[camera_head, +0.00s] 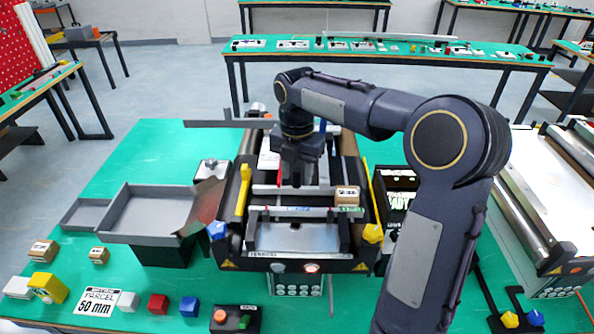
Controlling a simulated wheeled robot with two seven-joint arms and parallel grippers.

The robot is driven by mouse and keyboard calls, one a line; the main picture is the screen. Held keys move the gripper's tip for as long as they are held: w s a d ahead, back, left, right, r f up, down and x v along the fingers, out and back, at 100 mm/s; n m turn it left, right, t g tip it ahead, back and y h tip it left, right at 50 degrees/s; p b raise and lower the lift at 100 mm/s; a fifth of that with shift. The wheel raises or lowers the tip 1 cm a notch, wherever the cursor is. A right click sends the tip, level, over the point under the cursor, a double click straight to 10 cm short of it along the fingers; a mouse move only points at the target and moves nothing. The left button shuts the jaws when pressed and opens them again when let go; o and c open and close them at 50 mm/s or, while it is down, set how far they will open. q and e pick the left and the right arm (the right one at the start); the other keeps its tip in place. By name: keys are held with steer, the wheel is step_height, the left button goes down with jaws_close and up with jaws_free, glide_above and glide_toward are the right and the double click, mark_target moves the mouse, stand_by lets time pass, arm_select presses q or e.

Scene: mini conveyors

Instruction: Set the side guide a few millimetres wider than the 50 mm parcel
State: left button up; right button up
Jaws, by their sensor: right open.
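The mini conveyor (300,238) stands in the middle of the green table. Two pale rails cross its bed: a rear rail (268,190) and a front rail (275,213) with a printed strip. I cannot tell for certain which is the adjustable side guide. A small cardboard parcel (347,195) sits at the right of the bed, by the rails. A card reading "PARCEL 50 mm" (98,302) lies at the front left. My right gripper (297,178) is open, pointing down over the bed near the rear rail; its fingertips are small and partly hidden. My left gripper is out of view.
A grey tray (148,213) stands left of the conveyor. Small boxes (43,251), coloured blocks (158,304) and a button box (235,319) lie along the front left. Another conveyor (545,215) stands at the right. My right arm covers much of the right side.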

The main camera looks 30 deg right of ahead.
steer(key=shift+r, duration=0.1)
step_height(320, 180, up, 8)
steer(key=shift+f, duration=0.25)
stand_by(0.4)
steer(key=shift+s+r, duration=0.1)
steer(key=shift+s, duration=0.05)
steer(key=s+a+f+m+t+y, duration=0.1)
steer(key=s+a+f+m+t, duration=0.1)
steer(key=s+m, duration=0.6)
steer(key=s+a+f+m+t+y, duration=0.1)
steer(key=s+a+f+m, duration=0.3)
steer(key=s+m, duration=0.4)
steer(key=s+a+f+m+t+y, duration=0.1)
steer(key=s+a+f+m+t, duration=0.1)
steer(key=s+m, duration=0.6)
steer(key=shift+s+a+f+m+t+y, duration=0.3)
steer(key=shift+a+f+m+y, duration=0.15)
steer(key=shift+f+m, duration=0.9)
